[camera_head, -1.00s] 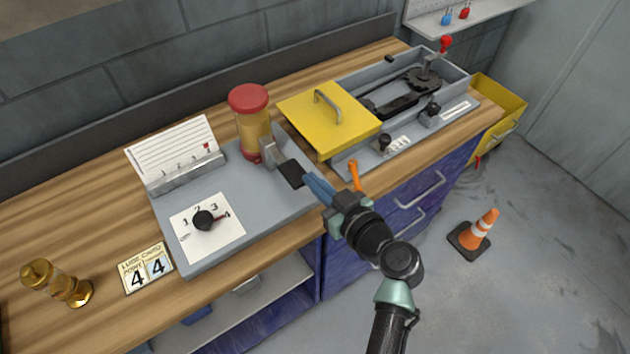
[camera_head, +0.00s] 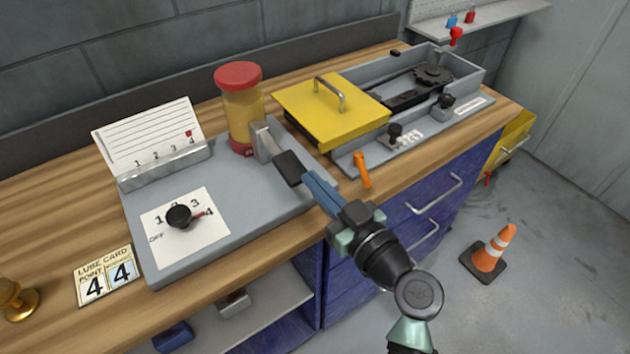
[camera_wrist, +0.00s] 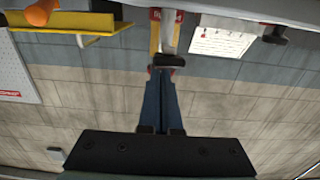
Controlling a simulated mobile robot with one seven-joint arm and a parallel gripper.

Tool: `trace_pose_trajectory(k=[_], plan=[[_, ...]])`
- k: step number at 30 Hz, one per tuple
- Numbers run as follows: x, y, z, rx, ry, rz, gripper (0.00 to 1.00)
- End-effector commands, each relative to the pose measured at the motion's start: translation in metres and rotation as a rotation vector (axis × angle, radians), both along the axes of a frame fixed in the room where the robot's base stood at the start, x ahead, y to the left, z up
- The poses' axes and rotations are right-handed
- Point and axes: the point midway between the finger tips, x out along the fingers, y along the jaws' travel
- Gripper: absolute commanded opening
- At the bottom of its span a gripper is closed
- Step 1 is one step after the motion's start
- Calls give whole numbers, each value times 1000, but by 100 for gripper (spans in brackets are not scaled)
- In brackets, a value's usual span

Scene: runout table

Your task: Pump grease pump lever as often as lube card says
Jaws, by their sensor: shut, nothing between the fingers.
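The grease pump (camera_head: 240,110) has a red cap and an amber body, and stands on a grey plate on the bench. Its grey lever (camera_head: 265,138) ends in a black grip (camera_head: 288,168), which also shows in the wrist view (camera_wrist: 170,60). My gripper (camera_head: 308,178) is shut and empty, with its blue fingertips at the end of the grip; I cannot tell whether they touch it. The lube card (camera_head: 108,276) lies left of the plate and shows 4 and 4. The black selector knob (camera_head: 180,216) has its red pointer toward 4.
A lined card (camera_head: 150,132) with a 1 to 4 scale and a red marker near 4 stands behind the knob. A yellow lid (camera_head: 330,112) covers part of a grey tray to the right. An orange handle (camera_head: 362,170) sticks up near the bench's front edge. A brass fitting (camera_head: 18,300) stands far left.

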Motion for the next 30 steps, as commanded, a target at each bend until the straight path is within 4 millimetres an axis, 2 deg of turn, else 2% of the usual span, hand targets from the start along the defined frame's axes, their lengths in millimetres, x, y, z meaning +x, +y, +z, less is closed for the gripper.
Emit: trace_pose_trajectory(k=[1, 24, 30], plan=[[0, 0, -12, 4, -8, 1, 0], [3, 3, -44, 92, -160, 1, 0], [4, 3, -47, 111, -189, 3, 0]])
